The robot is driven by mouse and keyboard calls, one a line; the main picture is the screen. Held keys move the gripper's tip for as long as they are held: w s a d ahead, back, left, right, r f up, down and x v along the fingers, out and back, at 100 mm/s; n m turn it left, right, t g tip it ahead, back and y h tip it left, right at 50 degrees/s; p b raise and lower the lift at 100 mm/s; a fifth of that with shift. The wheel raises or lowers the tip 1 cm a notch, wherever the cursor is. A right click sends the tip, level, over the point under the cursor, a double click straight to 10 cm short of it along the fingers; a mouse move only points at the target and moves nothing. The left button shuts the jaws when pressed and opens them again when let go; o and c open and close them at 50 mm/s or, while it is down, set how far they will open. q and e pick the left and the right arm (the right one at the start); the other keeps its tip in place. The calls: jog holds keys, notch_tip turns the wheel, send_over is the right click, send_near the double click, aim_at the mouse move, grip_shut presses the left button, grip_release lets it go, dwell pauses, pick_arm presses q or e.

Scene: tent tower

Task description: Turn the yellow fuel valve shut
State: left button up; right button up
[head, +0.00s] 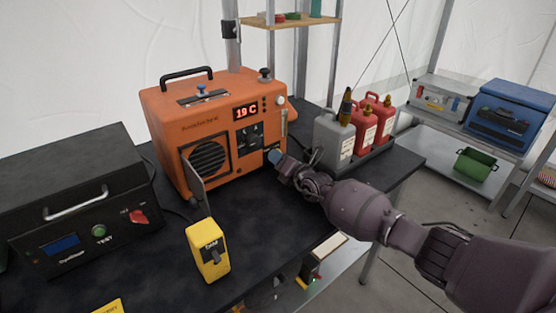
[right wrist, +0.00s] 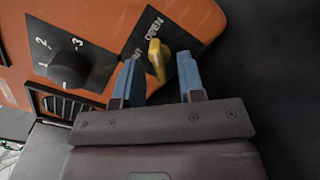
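The yellow fuel valve (right wrist: 157,58) shows in the right wrist view as a small yellow lever on a black plate. The plate, lettered OPEN, sits on the front of the orange heater (head: 212,122). My right gripper (head: 274,157) is at the heater's lower right front corner in the head view and hides the valve there. In the right wrist view its blue fingertips (right wrist: 160,72) are open, one on each side of the lever, with a gap visible on both sides. The lever's far end is near the OPEN lettering. My left gripper is not in view.
A black dial (right wrist: 69,69) is left of the valve. A grey can (head: 334,140) and red cans (head: 365,125) stand right of the heater. A yellow switch box (head: 208,250) and a black test unit (head: 75,190) stand on the dark table (head: 275,225). The table's middle is clear.

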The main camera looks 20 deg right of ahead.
jog(key=shift+w+a, duration=0.1)
jog(key=shift+w, duration=0.1)
grip_shut()
